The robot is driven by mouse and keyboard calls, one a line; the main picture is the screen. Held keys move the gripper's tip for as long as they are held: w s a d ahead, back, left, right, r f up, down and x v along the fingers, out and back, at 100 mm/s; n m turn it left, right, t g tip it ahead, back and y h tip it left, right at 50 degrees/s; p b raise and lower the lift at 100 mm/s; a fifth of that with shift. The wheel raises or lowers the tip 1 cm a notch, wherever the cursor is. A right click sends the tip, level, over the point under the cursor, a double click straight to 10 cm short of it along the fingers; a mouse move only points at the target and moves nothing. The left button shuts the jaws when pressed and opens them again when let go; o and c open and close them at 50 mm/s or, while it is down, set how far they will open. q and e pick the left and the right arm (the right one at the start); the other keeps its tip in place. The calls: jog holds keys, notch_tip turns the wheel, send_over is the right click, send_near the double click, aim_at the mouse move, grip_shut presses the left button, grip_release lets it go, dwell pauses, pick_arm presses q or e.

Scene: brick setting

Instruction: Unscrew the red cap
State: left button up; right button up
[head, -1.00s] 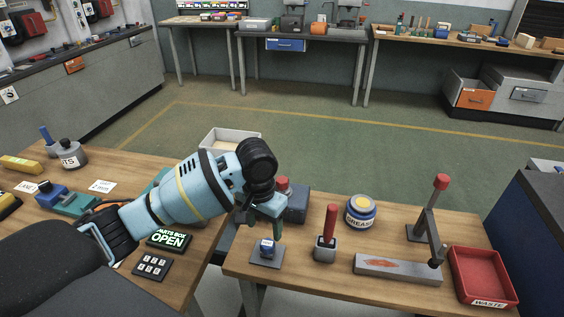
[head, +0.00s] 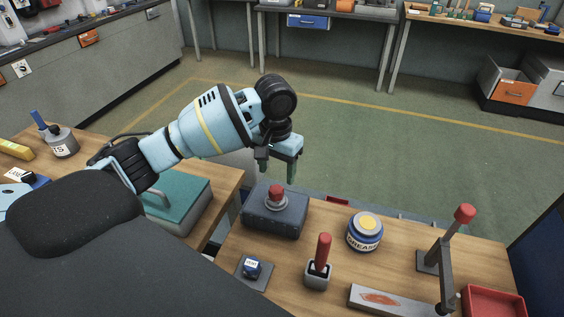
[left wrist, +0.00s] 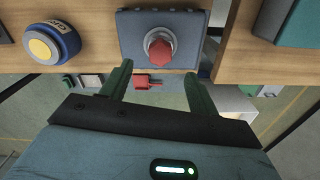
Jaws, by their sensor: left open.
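The red cap (head: 276,190) sits on a light grey collar on top of a dark grey-blue box (head: 262,222), at the back left of the near right bench. In the left wrist view the lobed red cap (left wrist: 160,52) shows from above, in the upper middle. My left gripper (head: 277,168) is open and empty, above and beyond the box and apart from the cap. In the left wrist view its two green fingers (left wrist: 158,72) are spread, with the cap beyond the gap between them. My right gripper is not in view.
A grease jar (head: 365,232) stands right of the box. In front are a red-handled tool in a holder (head: 318,275) and a small blue object (head: 252,268). A red-knobbed lever (head: 446,250) and red tray (head: 494,301) are at right. A teal box (head: 182,205) is at left.

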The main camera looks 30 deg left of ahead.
aim_at(276, 190)
pick_arm(q)
jog(key=shift+s+f, duration=0.25)
jog(key=shift+f, duration=0.2)
jog(key=shift+s+f, duration=0.2)
jog(key=shift+f, duration=0.25)
jog(key=shift+w+f+b, duration=0.2)
jog(key=shift+f+b, duration=0.2)
jog(key=shift+f, duration=2.55)
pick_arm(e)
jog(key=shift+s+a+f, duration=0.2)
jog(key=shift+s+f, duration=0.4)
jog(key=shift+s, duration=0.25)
pick_arm(q)
jog(key=c, duration=1.1)
jog(key=shift+r+n+p, duration=0.15)
jog(key=shift+n+p, duration=0.55)
jog(key=shift+n, duration=0.2)
jog(key=shift+c, duration=0.4)
jog(key=o, duration=1.2)
jog(key=shift+c, duration=0.2)
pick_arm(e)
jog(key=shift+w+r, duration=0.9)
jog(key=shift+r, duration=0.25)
pick_arm(q)
jog(key=shift+o, duration=0.3)
jog(key=o, duration=0.3)
jog(key=shift+o, duration=0.2)
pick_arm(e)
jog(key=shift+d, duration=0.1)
